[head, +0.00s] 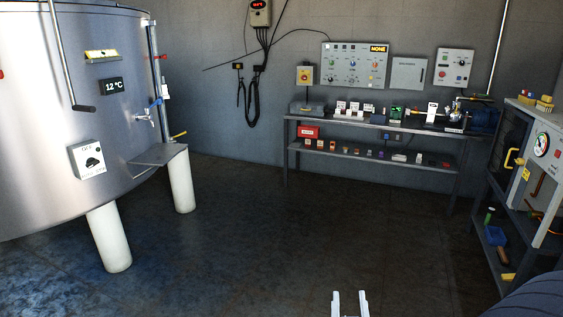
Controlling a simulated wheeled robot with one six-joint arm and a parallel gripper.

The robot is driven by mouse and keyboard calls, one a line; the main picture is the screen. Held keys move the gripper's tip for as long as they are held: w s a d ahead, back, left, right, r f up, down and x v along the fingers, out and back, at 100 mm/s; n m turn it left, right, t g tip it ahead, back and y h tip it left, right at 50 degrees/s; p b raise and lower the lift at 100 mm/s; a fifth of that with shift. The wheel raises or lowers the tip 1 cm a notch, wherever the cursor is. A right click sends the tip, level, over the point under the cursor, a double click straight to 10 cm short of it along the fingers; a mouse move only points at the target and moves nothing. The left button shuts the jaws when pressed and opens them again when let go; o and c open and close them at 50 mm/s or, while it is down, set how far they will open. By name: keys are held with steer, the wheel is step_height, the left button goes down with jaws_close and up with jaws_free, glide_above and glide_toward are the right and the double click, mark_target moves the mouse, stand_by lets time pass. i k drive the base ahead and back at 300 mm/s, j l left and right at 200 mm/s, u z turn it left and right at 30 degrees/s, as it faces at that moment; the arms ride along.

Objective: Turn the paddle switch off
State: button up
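A white switch box (87,159) with a dark paddle-like part is fixed to the front of the steel tank, on the left side of the view. It looks like the paddle switch. The lettering above and below its dark part is too small to read surely, and I cannot tell its position. My gripper (350,304) shows at the bottom edge, right of centre. Its two pale fingers stand apart with nothing between them. It is far from the tank and the switch box, with open floor between.
The steel tank (40,130) stands on thick white legs (109,238), with a display (112,86), a tap (145,118) and a small shelf (158,155). A workbench (375,133) with panels above lines the back wall. A loaded rack (545,190) stands right. The middle floor is clear.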

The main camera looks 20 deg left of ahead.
mark_target(90, 162)
steer(key=i+j+u, duration=0.2)
steer(key=i+u, duration=1.05)
steer(key=i+l+u, duration=0.25)
steer(key=i+u, duration=0.45)
steer(key=i, duration=0.6)
steer(key=i+l+u, duration=0.15)
steer(key=i+u, duration=0.15)
steer(key=i, duration=0.6)
